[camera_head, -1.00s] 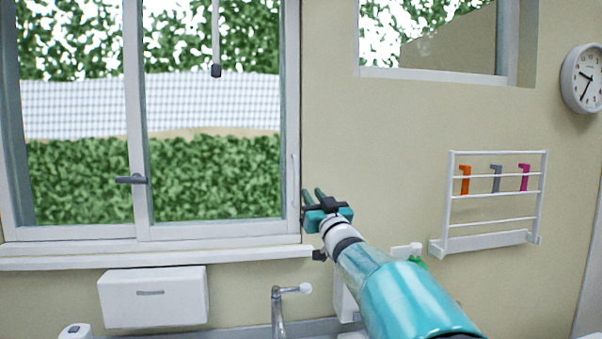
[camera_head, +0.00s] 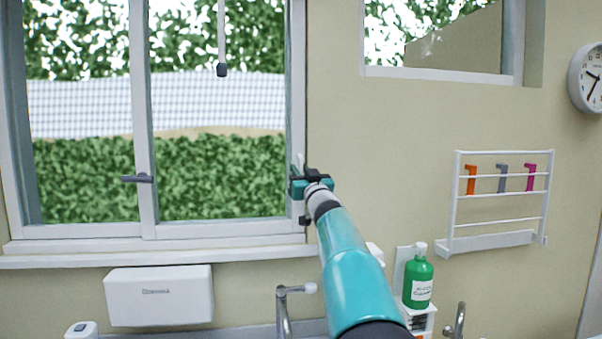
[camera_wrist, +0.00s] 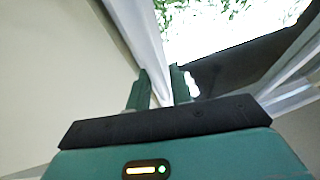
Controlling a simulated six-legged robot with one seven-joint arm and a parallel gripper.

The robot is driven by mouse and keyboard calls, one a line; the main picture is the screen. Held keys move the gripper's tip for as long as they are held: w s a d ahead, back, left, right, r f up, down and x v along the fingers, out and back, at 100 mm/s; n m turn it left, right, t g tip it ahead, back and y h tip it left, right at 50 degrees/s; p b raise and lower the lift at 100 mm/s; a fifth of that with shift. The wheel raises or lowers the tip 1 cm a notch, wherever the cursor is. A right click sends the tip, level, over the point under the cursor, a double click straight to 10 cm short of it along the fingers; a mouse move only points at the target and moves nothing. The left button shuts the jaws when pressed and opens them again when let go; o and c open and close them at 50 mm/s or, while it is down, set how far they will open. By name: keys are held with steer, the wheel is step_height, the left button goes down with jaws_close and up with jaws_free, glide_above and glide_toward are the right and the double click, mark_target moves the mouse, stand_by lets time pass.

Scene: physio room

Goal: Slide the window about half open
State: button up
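The window (camera_head: 147,120) has white frames and two panes side by side. A dark grey handle (camera_head: 137,179) sits on its middle upright. My gripper (camera_head: 298,163) is at the window's right-hand upright (camera_head: 296,80), covering part of it. In the wrist view my gripper (camera_wrist: 159,78) shows two green fingers apart, with a white upright (camera_wrist: 140,35) running just beyond and between them. No held object shows between the fingers. I cannot tell whether they touch the frame. The slim white pull on that upright is mostly hidden by my gripper.
A white sill (camera_head: 160,255) runs below the window, above a white dispenser (camera_head: 158,295) and a tap (camera_head: 284,310). A green bottle (camera_head: 418,281) stands right of my arm. A wall rack (camera_head: 497,205) hangs farther right. A cord with a dark end (camera_head: 222,70) hangs before the right pane.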

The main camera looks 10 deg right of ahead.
steer(key=shift+c, duration=0.2)
jaws_close()
steer(key=a, duration=1.8)
steer(key=shift+a, duration=0.1)
steer(key=shift+o, duration=0.2)
jaws_free()
steer(key=shift+s, duration=0.1)
steer(key=v, duration=1.3)
steer(key=shift+s+f, duration=0.25)
